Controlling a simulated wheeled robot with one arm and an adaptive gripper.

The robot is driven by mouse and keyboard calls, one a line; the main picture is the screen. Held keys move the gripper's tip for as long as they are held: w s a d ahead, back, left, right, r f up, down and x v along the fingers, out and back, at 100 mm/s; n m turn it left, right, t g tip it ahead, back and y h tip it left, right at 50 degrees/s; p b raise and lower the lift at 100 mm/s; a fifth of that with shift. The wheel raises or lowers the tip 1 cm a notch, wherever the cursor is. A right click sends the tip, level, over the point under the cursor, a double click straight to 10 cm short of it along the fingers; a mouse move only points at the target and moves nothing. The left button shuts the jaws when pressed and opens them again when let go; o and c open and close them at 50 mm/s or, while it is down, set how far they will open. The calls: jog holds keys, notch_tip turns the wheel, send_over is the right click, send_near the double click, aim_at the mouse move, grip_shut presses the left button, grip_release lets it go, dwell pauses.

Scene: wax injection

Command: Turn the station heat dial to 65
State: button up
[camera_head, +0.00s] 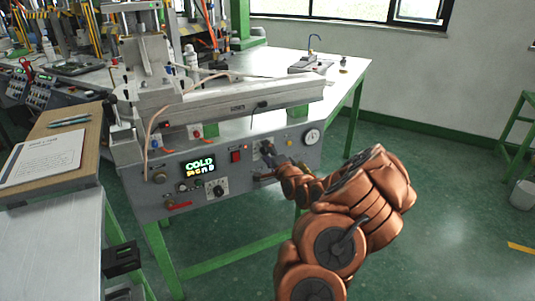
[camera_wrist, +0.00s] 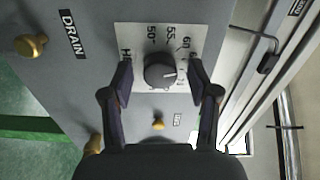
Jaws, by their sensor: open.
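In the wrist view a round black dial (camera_wrist: 159,72) sits on a white plate (camera_wrist: 124,36) marked 50, 55, 60 and a partly covered number beginning with 6. Its light pointer line points right, just below the 60s marks. My gripper (camera_wrist: 168,78) is open, with one finger on each side of the dial; whether they touch it is unclear. The left finger covers part of a label beginning with H. In the head view my gripper (camera_head: 262,167) is at the right part of the grey machine's front panel (camera_head: 147,207) and is small there.
A lit display (camera_head: 198,166) reads COLD on its upper line. A red switch (camera_head: 235,156), another black dial (camera_head: 216,188) and a round gauge (camera_head: 312,136) are on the panel. A brass knob (camera_wrist: 31,45) sits by a DRAIN label. Open floor lies at right.

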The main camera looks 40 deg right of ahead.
jog(key=v, duration=1.2)
dwell(0.5)
dwell(0.5)
